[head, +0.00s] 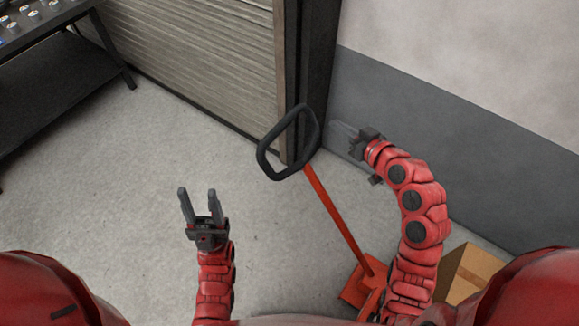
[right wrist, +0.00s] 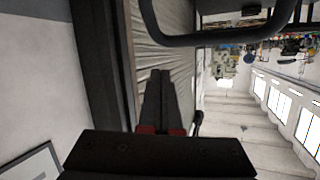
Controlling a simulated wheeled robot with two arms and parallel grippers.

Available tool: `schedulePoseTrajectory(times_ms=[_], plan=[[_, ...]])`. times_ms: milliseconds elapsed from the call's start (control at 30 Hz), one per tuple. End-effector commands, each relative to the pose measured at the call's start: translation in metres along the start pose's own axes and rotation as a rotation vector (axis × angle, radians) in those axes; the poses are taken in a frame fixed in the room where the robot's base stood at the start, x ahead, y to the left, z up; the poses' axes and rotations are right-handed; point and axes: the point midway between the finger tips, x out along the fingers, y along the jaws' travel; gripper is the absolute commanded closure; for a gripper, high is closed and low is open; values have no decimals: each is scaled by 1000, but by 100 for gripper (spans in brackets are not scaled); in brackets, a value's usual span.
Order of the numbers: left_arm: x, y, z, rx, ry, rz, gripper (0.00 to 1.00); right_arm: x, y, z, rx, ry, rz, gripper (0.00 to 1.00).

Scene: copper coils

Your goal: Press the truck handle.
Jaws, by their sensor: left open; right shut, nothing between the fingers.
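The truck handle (head: 262,158) is a black loop on top of a red shaft (head: 338,218) that slants down to a red base (head: 362,288). My right gripper (head: 337,130) is shut and empty, just to the right of the loop in the head view; I cannot tell whether it touches the loop. In the right wrist view the black loop (right wrist: 215,40) crosses the top, apart in the picture from the shut fingers (right wrist: 160,75). My left gripper (head: 198,192) is open and empty, to the left of and nearer than the handle, over the floor.
A ribbed shutter door (head: 200,60) with a dark frame post (head: 318,60) stands behind the handle. A grey wall (head: 450,140) is on the right. A cardboard box (head: 470,272) sits at the lower right. A black table (head: 60,60) is at the upper left. The floor at left is clear.

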Motion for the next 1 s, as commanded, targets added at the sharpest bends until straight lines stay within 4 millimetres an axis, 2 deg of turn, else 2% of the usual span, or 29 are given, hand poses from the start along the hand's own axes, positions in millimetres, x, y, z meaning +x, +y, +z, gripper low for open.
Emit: schedulePoseTrajectory(times_ms=[33,100,300,400,567,867,1000], plan=[[11,0,-2,0,0,0,50,-8,-16,-4,-43,-61,-52,100],[17,-1,-3,0,0,0,50,-18,-39,6,-103,-160,-130,100],[29,-1,-5,0,0,0,50,-52,-79,35,-256,-386,-289,100],[32,-2,-5,0,0,0,50,-65,-87,45,-305,-455,-329,100],[32,-2,-6,0,0,0,50,-73,-92,53,-336,-500,-356,100],[32,-2,-6,0,0,0,50,-73,-92,54,-335,-501,-357,100],[35,-2,-6,0,0,0,50,-66,-95,57,-333,-501,-361,100]])
